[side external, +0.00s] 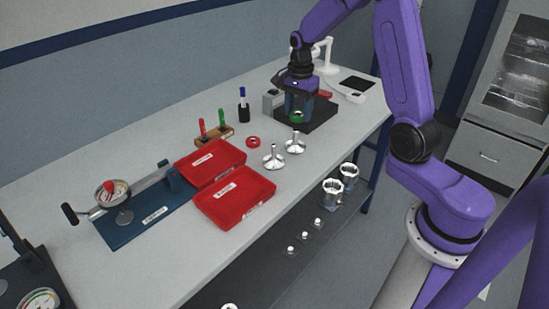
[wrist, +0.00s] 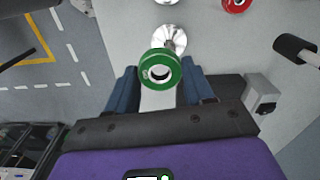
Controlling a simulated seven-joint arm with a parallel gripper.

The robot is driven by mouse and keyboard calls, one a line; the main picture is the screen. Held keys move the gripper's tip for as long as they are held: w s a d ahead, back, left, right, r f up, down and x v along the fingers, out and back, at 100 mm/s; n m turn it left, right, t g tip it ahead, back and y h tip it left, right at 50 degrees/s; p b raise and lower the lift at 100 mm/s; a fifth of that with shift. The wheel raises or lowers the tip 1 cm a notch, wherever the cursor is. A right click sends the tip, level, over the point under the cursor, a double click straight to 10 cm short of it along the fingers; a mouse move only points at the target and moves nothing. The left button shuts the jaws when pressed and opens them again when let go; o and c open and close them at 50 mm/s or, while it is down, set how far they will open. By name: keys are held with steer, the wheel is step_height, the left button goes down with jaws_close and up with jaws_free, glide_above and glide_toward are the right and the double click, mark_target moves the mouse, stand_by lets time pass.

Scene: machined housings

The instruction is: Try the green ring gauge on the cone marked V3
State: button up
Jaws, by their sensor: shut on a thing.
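The green ring gauge (side external: 297,117) is held at the tips of my gripper (side external: 298,107), above the front of a black plate. In the wrist view the green ring (wrist: 147,60) sits between the two blue fingers of my gripper (wrist: 160,80), its round opening visible. Two shiny metal cones with upright stems stand on the bench, a nearer one (side external: 273,161) and a farther one (side external: 294,146). In the wrist view one cone (wrist: 174,36) shows just beyond the ring, apart or overlapping only in line of sight. No V3 marking is readable on either cone.
A red ring (side external: 253,142) lies left of the cones. A grey block (side external: 271,102) stands beside the plate (side external: 322,119).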

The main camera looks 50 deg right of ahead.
glide_above(274, 145)
steer(key=shift+w+r, duration=0.1)
steer(key=shift+r, duration=0.1)
steer(key=shift+f, duration=0.1)
stand_by(0.4)
steer(key=shift+f, duration=2.3)
steer(key=shift+f, duration=1.9)
stand_by(0.4)
stand_by(1.2)
steer(key=shift+r, duration=3)
